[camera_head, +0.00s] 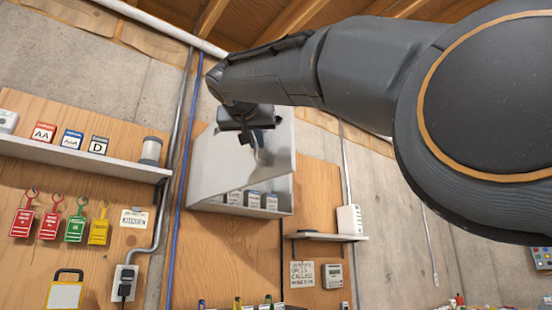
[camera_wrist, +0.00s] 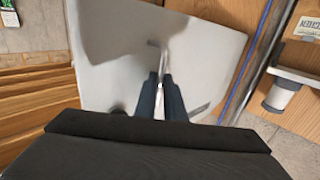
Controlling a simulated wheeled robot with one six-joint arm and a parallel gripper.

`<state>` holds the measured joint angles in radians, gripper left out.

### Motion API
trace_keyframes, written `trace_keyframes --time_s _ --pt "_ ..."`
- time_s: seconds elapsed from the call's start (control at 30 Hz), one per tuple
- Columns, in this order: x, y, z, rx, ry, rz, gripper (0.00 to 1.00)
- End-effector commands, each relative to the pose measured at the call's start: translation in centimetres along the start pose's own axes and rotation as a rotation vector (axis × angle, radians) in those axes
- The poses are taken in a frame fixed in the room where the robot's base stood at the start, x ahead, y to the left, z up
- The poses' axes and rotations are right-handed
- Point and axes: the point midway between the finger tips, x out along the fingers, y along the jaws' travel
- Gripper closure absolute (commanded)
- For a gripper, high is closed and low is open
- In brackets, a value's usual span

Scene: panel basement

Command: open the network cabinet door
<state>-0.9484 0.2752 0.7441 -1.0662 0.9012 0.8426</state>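The network cabinet (camera_head: 238,209) is a white metal box on the wooden wall panel. Its white door (camera_head: 215,162) stands partly open, and several small labelled boxes show inside below it. The door (camera_wrist: 110,50) fills much of the wrist view. A grey bar handle (camera_head: 260,152) is on the door; in the wrist view the handle (camera_wrist: 157,46) runs down between my fingers. My gripper (camera_head: 247,134) is at the handle, and its dark fingers (camera_wrist: 161,88) look closed around it. My arm and gripper hide the cabinet's upper part.
A shelf (camera_head: 80,154) with battery boxes and a spool is at left, above coloured key tags (camera_head: 75,228). A blue cable (camera_head: 181,190) and a conduit run beside the cabinet. A small shelf (camera_head: 325,237) with a white device is at right.

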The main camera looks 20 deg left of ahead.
Motion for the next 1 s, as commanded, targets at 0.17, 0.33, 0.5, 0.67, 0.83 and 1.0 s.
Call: trace_keyframes --time_s 0.17,0.33,0.5,0.67,0.83,1.0 --pt "0.4 -0.4 0.8 -0.008 -0.011 0.000 0.74" --pt "0.1 -0.3 0.5 -0.005 -0.006 0.001 0.74" --pt "-1.6 -0.3 0.6 -0.003 -0.006 -0.002 0.74" --pt "-4.4 -0.5 0.7 -0.005 -0.007 -0.005 0.74" --pt "-6.5 -0.5 0.8 -0.007 -0.009 -0.003 0.74" --pt "-7.4 -0.5 0.8 -0.008 -0.011 -0.001 0.74"
